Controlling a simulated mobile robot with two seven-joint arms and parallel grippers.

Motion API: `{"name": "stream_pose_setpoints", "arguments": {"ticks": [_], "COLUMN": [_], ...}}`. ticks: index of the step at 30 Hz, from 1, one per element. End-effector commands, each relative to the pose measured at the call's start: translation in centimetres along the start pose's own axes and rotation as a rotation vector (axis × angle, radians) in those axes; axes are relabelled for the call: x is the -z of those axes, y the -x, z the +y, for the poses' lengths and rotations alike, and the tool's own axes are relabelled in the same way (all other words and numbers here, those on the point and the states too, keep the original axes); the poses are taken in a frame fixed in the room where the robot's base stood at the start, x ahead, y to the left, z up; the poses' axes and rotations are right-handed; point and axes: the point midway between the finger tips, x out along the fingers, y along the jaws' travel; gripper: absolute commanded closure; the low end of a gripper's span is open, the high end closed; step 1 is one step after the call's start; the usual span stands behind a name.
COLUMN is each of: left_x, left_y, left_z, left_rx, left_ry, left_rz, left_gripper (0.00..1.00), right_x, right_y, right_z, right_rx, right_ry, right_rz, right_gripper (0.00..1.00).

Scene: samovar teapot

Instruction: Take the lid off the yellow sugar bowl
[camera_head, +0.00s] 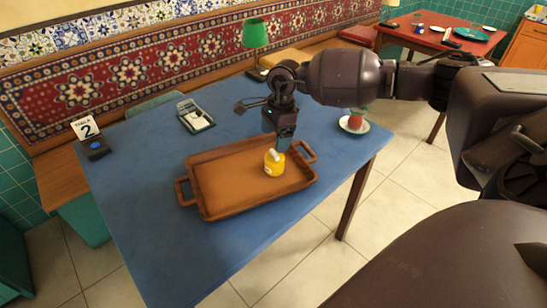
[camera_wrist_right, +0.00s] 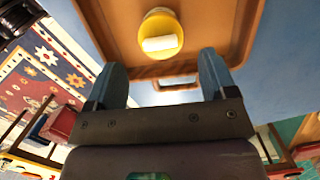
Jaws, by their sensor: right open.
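The yellow sugar bowl (camera_head: 274,167) stands upright on the brown wooden tray (camera_head: 230,201), toward the tray's right side. A pale lid piece (camera_head: 273,154) shows on top of it, and this also shows as a whitish block (camera_wrist_right: 160,43) on the yellow bowl (camera_wrist_right: 160,22) in the right wrist view. My right gripper (camera_head: 281,146) hangs just above and behind the bowl in the head view. In the wrist view its two fingers (camera_wrist_right: 162,62) are spread apart with nothing between them, and the bowl lies beyond the fingertips. My left gripper is out of view.
The tray has raised rims and end handles on the blue table (camera_head: 130,205). A reddish cup (camera_head: 356,118) on a saucer (camera_head: 354,127) stands right of my gripper. A small black tray (camera_head: 195,115), a table-number sign (camera_head: 86,128) and a green lamp (camera_head: 255,35) stand farther back. The front left is clear.

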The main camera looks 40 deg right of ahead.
Motion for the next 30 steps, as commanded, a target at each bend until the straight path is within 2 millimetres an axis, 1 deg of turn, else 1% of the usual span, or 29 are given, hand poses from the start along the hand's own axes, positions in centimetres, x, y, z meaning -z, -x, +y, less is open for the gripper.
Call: {"name": "stream_pose_setpoints", "arguments": {"ticks": [5, 11, 15, 18, 23, 24, 26, 30], "left_x": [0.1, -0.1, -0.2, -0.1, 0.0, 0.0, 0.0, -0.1], "left_y": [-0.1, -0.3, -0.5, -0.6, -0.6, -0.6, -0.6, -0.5], "left_z": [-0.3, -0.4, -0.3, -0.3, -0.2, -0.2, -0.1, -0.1], "left_rx": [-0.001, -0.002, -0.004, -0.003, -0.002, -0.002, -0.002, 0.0], "left_ry": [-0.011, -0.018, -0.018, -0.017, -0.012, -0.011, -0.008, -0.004], "left_rz": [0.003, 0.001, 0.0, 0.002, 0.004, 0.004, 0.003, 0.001], "left_gripper": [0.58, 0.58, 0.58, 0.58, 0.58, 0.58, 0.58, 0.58], "right_x": [0.1, 0.7, 0.7, 0.7, 0.7, 0.7, 0.7, 0.7], "right_y": [-0.9, -3.5, -5.2, -5.5, -5.4, -5.4, -5.4, -5.4], "right_z": [0.0, 0.1, 0.1, 0.1, 0.0, 0.1, 0.1, 0.1], "right_rx": [0.002, -0.003, -0.001, 0.002, 0.003, 0.003, 0.003, 0.003], "right_ry": [-0.001, -0.001, -0.001, -0.001, 0.0, 0.0, 0.0, 0.0], "right_rz": [0.0, -0.001, 0.0, -0.001, -0.002, -0.002, -0.002, -0.001], "right_gripper": [0.22, 0.22, 0.22, 0.22, 0.22, 0.25, 0.34, 0.56]}}
